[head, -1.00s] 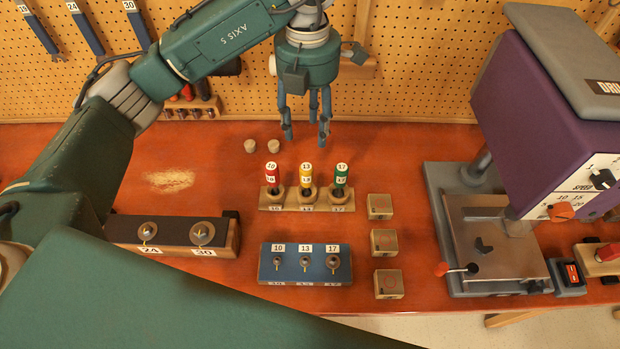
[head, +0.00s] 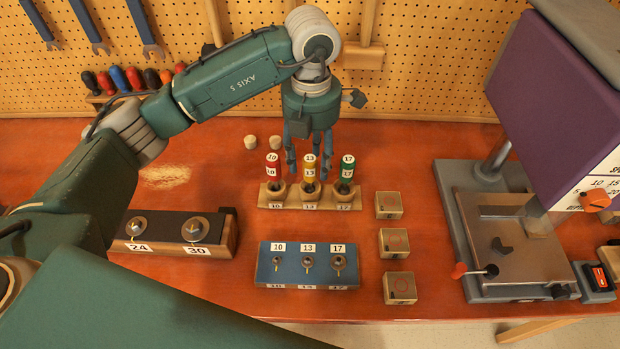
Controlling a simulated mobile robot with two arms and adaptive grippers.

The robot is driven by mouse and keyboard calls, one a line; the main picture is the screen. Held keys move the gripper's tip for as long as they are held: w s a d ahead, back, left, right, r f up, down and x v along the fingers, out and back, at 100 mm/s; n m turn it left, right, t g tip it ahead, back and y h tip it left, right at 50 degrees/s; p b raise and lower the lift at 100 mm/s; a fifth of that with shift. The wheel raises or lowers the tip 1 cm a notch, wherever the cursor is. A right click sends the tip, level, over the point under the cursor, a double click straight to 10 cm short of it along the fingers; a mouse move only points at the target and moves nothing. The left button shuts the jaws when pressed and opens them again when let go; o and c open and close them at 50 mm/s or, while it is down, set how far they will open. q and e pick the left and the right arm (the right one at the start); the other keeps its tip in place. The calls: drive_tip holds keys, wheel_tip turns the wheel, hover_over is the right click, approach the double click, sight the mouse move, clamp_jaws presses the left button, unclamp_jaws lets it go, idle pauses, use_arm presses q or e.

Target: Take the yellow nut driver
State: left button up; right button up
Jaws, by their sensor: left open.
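The yellow nut driver (head: 310,172), labelled 13, stands upright in the middle of a light wooden holder (head: 327,206). The red nut driver (head: 273,171), labelled 10, stands to its left, and the green one (head: 347,172), labelled 17, to its right. My left gripper (head: 308,166) points down just behind the row, its fingers spread and partly hidden by the driver tops. It is open and holds nothing. I cannot tell whether a finger touches the yellow driver. My right gripper is not in view.
A blue block (head: 263,262) with several nuts lies in front of the holder. A dark block (head: 145,230) labelled 24 and 30 is at left. Wooden squares (head: 393,243) and a purple drill press (head: 550,100) are at right. Two corks (head: 275,142) stand behind. Pegboard closes the back.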

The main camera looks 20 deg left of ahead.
sight(310, 177)
use_arm(q)
drive_tip(key=shift+f, duration=0.7)
wheel_tip(310, 177, down, 4)
drive_tip(key=p, duration=0.3)
drive_tip(key=shift+a+f, duration=0.15)
drive_tip(key=shift+w+f, duration=0.1)
drive_tip(key=shift+f, duration=0.35)
clamp_jaws()
